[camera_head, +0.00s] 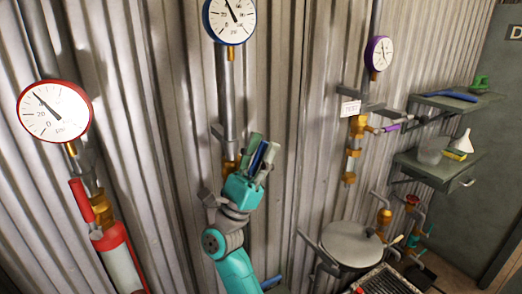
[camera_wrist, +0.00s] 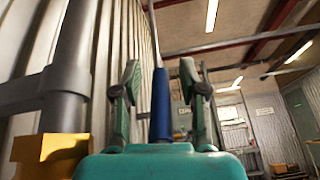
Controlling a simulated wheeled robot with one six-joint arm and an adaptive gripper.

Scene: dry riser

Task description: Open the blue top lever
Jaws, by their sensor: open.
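The blue top lever (camera_wrist: 160,104) stands upright between the two fingers of my gripper (camera_wrist: 162,90) in the wrist view, with a gap on either side. In the head view my gripper (camera_head: 258,158) is at the middle pipe, below the blue-rimmed gauge (camera_head: 230,17). Its fingers are apart, and a blue strip of the lever (camera_head: 259,155) shows between them. My teal gripper body hides the lower end of the lever and part of its brass valve (camera_head: 230,172).
A red-rimmed gauge (camera_head: 54,110) and a red lever (camera_head: 81,200) are at left. A purple-rimmed gauge (camera_head: 378,54) and a purple lever (camera_head: 390,128) are at right. Shelves (camera_head: 438,168) hold a funnel. A grey pipe (camera_wrist: 72,70) runs close to the left of my gripper.

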